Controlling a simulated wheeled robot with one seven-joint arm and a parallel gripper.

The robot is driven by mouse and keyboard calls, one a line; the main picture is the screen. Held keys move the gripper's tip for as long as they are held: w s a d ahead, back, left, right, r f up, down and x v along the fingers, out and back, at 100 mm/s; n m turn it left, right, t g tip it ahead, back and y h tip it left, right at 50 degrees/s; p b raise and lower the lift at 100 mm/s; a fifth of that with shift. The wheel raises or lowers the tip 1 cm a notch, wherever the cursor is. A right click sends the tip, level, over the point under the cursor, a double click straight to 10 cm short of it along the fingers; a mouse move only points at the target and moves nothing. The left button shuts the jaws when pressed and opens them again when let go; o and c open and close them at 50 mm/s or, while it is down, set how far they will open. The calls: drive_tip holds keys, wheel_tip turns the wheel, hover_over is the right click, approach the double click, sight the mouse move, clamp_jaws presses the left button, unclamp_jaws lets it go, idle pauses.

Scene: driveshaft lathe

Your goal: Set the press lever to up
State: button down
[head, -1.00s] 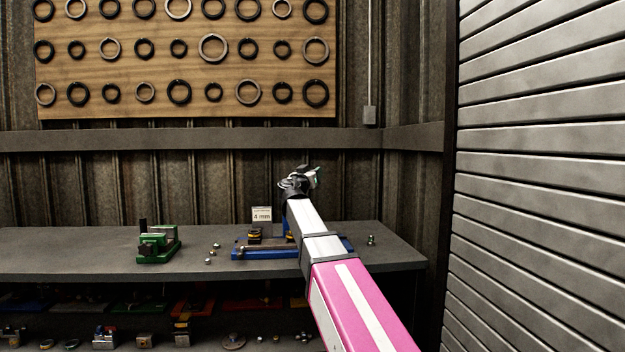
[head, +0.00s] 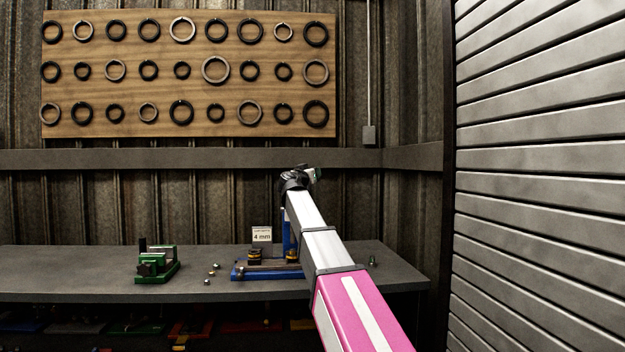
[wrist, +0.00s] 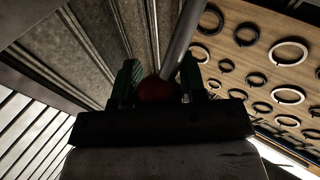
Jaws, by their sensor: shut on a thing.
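The press has a blue base (head: 240,272) on the bench and a blue upright (head: 287,222), partly hidden behind my arm. My gripper (head: 302,177) is above the press in the head view, small and partly hidden by my own wrist. In the wrist view my gripper (wrist: 158,76) has its two greenish fingers closed on a dark red knob (wrist: 157,90). A grey rod (wrist: 179,42), which looks like the press lever, runs up beside the knob. How the rod joins the knob is hidden.
A green vise-like fixture (head: 156,265) stands left on the grey bench (head: 75,280), with small metal parts between it and the press. A "4 mm" sign (head: 262,235) stands behind the press. A ring board (head: 190,90) hangs on the wall; a slatted shutter (head: 540,180) is at right.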

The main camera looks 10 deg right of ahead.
drive_tip(key=shift+w+a+f, duration=0.1)
drive_tip(key=shift+w+a, duration=0.05)
drive_tip(key=shift+w, duration=0.4)
drive_tip(key=c, duration=1.1)
unclamp_jaws()
drive_tip(key=o, duration=0.4)
drive_tip(key=shift+w+f, duration=0.15)
drive_tip(key=shift+w, duration=0.05)
drive_tip(key=shift+s, duration=0.1)
drive_tip(key=v, duration=1)
drive_tip(key=shift+s+a, duration=0.2)
drive_tip(key=shift+s, duration=0.15)
